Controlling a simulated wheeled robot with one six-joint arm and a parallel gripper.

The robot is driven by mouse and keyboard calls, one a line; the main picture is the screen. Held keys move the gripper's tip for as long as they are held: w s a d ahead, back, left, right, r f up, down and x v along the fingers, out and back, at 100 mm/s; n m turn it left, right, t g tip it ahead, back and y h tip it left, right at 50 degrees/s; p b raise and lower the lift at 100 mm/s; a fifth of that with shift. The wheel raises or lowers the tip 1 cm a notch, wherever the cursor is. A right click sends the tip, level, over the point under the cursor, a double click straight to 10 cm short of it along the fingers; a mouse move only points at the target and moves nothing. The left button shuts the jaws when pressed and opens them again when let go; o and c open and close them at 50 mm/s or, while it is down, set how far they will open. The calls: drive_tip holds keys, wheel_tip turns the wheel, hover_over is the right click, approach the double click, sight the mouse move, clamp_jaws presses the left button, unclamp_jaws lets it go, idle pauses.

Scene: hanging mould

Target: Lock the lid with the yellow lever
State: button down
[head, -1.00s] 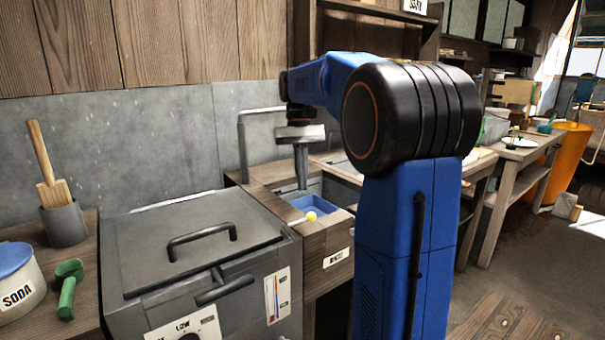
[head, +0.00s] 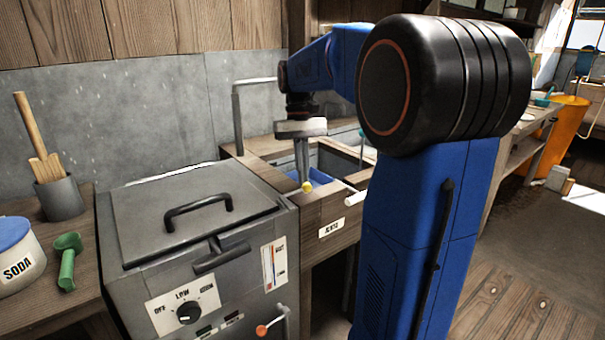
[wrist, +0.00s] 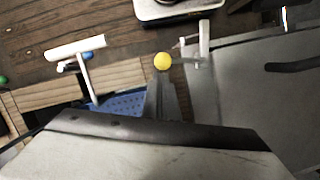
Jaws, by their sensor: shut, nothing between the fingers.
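The yellow lever's round knob (head: 307,187) is beside the right edge of the grey box, over the wooden counter. It also shows in the wrist view (wrist: 162,61), just beyond my fingertips. The grey lid (head: 150,222) lies flat on the box and has a dark bar handle (head: 198,205). The lid fills the right of the wrist view (wrist: 255,95). My gripper (head: 304,178) points down, shut and empty, with its tips right at the knob. I cannot tell whether they touch. Most of the lever's arm is hidden or too small to make out.
A blue tub (head: 322,177) sits in the counter opening behind my gripper. A white T-shaped handle (head: 357,198) stands to the right. The box front has a dial (head: 189,312) and an orange-knobbed handle (head: 262,330). A soda pot (head: 18,262) and green scoop (head: 68,260) stand left.

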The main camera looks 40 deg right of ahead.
drive_tip(key=shift+s+d+m, duration=0.1)
drive_tip(key=shift+s+m, duration=0.25)
drive_tip(key=shift+m, duration=0.15)
drive_tip(key=shift+s+d+m+y, duration=0.1)
drive_tip(key=shift+s+m+y, duration=0.3)
drive_tip(key=shift+s+m, duration=0.85)
drive_tip(key=s+a+m+t+y, duration=0.1)
drive_tip(key=s+a+m, duration=0.4)
drive_tip(key=m, duration=0.6)
drive_tip(key=shift+s+m+t, duration=0.35)
drive_tip(key=shift+s+t, duration=0.55)
drive_tip(key=shift+a, duration=0.1)
